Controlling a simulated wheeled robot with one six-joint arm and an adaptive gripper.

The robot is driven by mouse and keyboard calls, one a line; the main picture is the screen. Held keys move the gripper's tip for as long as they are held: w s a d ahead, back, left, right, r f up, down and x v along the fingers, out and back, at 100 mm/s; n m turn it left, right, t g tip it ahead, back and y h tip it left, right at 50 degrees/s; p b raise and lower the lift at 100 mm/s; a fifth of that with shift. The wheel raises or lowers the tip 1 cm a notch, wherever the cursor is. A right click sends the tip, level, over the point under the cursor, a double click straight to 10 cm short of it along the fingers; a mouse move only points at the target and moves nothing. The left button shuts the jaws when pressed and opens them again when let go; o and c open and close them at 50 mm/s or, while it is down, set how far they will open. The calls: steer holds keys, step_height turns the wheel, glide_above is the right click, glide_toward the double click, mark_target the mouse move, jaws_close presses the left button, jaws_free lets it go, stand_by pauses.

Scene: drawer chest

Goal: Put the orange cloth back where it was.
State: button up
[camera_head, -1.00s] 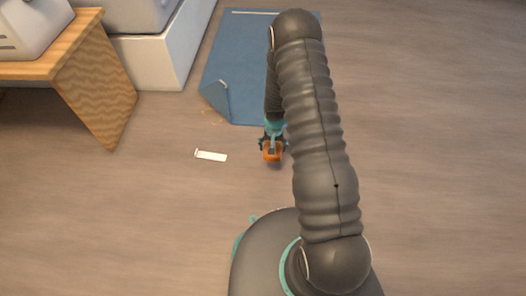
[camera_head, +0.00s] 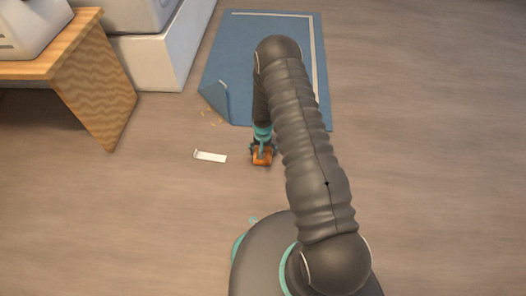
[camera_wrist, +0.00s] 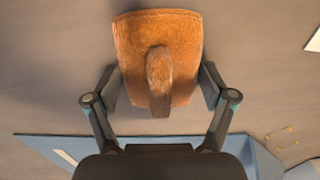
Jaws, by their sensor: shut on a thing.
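The orange cloth (camera_head: 262,157) is in my gripper (camera_head: 262,149), in front of the blue mat's near edge in the head view. In the wrist view the cloth (camera_wrist: 185,38) is an orange-brown, roughly square piece with a raised ridge in its middle. The two fingers of my gripper (camera_wrist: 160,88) press on its sides. Whether the cloth touches the floor, I cannot tell.
A blue mat (camera_head: 228,60) with a folded corner lies beyond my gripper. A white strip (camera_head: 210,156) lies on the floor to the left, with small yellowish bits (camera_head: 211,116) behind it. A wooden table (camera_head: 95,85) and white cabinet (camera_head: 165,55) stand upper left. Floor on the right is clear.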

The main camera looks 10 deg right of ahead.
steer(key=shift+f, duration=0.15)
steer(key=o, duration=1.1)
steer(key=shift+c, duration=0.2)
